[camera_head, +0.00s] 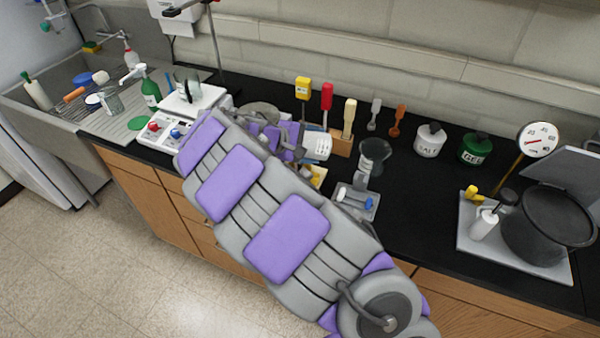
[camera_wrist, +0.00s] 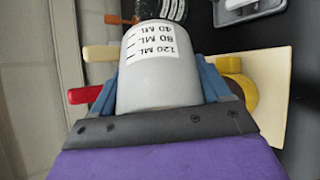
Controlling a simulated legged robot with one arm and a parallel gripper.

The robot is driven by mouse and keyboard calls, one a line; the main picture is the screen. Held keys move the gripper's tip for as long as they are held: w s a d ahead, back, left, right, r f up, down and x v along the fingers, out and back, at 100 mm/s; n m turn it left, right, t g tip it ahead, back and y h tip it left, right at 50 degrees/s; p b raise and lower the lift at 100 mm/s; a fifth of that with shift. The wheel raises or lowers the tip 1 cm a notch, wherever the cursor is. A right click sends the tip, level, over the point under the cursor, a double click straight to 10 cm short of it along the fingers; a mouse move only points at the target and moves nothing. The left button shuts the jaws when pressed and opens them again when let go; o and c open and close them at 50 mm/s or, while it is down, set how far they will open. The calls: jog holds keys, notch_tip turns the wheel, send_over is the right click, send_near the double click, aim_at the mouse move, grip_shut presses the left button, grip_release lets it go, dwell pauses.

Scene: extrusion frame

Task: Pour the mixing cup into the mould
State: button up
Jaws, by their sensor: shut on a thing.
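The white mixing cup (camera_wrist: 160,85) with black ML marks fills the middle of the wrist view. My gripper (camera_wrist: 168,92) is shut on it, one blue finger on each side. The marks read upside down there, with 40 ML farthest from my palm. The cup also shows in the head view (camera_head: 319,147), held over the counter at the end of my arm. How far it tilts and what is inside are hard to tell. A yellow piece (camera_wrist: 236,88) on a cream board (camera_wrist: 272,85) is partly hidden beside the cup; it may be the mould.
A wooden block of coloured-handled tools (camera_head: 340,142) stands behind the cup. A scale (camera_head: 193,103) is at left, a black pot (camera_head: 547,225) at far right.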

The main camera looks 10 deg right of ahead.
jog(key=shift+a, duration=0.2)
jog(key=shift+d+f, duration=0.15)
jog(key=shift+d, duration=0.65)
jog(key=shift+a+f+h, duration=0.1)
jog(key=shift+a+h, duration=0.3)
jog(key=shift+a, duration=0.3)
jog(key=shift+d+f, duration=0.1)
jog(key=shift+d, duration=0.45)
jog(key=shift+b, duration=0.3)
jog(key=shift+a+f+h, duration=0.1)
jog(key=shift+a+h, duration=0.3)
jog(key=shift+d, duration=0.25)
jog(key=shift+a+n+h, duration=0.2)
jog(key=shift+n+h, duration=0.1)
jog(key=shift+h, duration=0.1)
jog(key=shift+r+h, duration=0.3)
jog(key=shift+h, duration=0.1)
